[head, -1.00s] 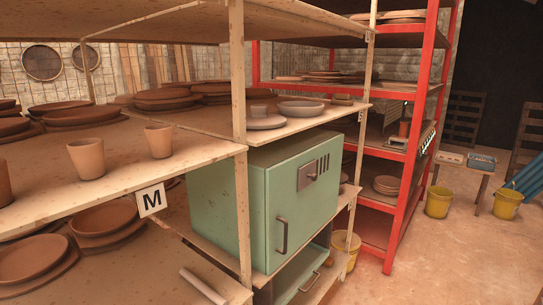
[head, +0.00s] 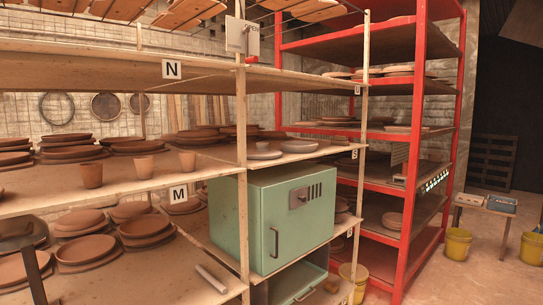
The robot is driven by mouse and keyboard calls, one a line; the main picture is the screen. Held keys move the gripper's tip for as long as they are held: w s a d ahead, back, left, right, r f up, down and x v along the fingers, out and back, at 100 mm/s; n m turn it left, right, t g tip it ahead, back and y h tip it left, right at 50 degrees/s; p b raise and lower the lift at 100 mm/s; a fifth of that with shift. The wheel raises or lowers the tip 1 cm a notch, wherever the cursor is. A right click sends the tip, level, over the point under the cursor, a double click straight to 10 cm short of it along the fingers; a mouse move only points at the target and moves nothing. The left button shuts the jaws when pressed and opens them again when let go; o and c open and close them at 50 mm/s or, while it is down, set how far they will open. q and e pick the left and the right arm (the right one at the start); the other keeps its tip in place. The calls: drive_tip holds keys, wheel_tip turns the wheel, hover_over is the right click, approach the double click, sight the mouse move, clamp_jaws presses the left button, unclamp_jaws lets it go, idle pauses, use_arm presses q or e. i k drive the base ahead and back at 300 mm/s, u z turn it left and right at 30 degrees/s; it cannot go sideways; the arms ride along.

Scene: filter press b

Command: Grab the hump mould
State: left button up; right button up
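No hump mould can be picked out for certain. On the right part of the shelf marked M, above the green kiln, a pale grey shallow rounded piece (head: 299,146) lies beside a pale flat disc (head: 264,155) with a small cup-like piece at its back. I cannot tell whether either is the mould. Neither of my grippers is in view.
The wooden rack (head: 120,184) holds stacked clay plates and several cups (head: 92,175). A green kiln (head: 272,218) sits below. A red rack (head: 412,150) stands behind, with yellow buckets (head: 457,244) and open floor at right. A dark flat-topped thing (head: 22,236) blocks the lower left.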

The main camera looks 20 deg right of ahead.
sight(262, 153)
drive_tip(key=z, duration=0.65)
drive_tip(key=i, duration=0.55)
drive_tip(key=z, duration=0.8)
drive_tip(key=i, duration=1.3)
drive_tip(key=u, duration=0.7)
